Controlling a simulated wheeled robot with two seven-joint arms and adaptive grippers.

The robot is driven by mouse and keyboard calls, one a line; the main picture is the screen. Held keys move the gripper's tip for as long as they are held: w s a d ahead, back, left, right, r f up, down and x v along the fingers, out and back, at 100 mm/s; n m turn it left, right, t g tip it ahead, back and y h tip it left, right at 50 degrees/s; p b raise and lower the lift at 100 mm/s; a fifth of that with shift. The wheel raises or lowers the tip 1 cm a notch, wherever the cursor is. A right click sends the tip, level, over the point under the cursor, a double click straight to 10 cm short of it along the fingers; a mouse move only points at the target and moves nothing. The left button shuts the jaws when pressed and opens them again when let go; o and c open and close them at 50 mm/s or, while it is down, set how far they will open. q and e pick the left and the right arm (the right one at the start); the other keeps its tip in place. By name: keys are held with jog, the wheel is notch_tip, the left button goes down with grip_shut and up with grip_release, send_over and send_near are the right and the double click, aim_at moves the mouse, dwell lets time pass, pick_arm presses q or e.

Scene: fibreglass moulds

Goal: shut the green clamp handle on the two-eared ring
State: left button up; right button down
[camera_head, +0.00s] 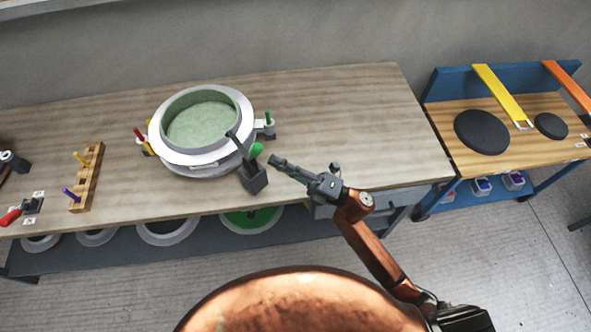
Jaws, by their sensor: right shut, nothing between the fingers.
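The two-eared ring (163,150) is a pale ring around a green-floored round mould on the wooden bench. A green handle (256,150) stands up from a dark clamp block (253,180) at the ring's front right, beside a dark bar that slants up over the rim. A smaller green handle (268,117) rises at the ring's right ear. My right gripper (273,160) is shut and empty, its tips just right of the front green handle, with a small gap seeming to show. My left gripper is not in view.
Red and yellow handles (141,138) stand at the ring's left. A wooden peg rack (87,180) and a red-handled clamp (20,213) lie further left. The bench's right part (350,120) is clear. A blue-framed table (470,105) with black discs stands at right.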

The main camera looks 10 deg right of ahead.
aim_at(253, 154)
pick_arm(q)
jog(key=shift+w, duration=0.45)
pick_arm(e)
jog(key=shift+x, duration=1.2)
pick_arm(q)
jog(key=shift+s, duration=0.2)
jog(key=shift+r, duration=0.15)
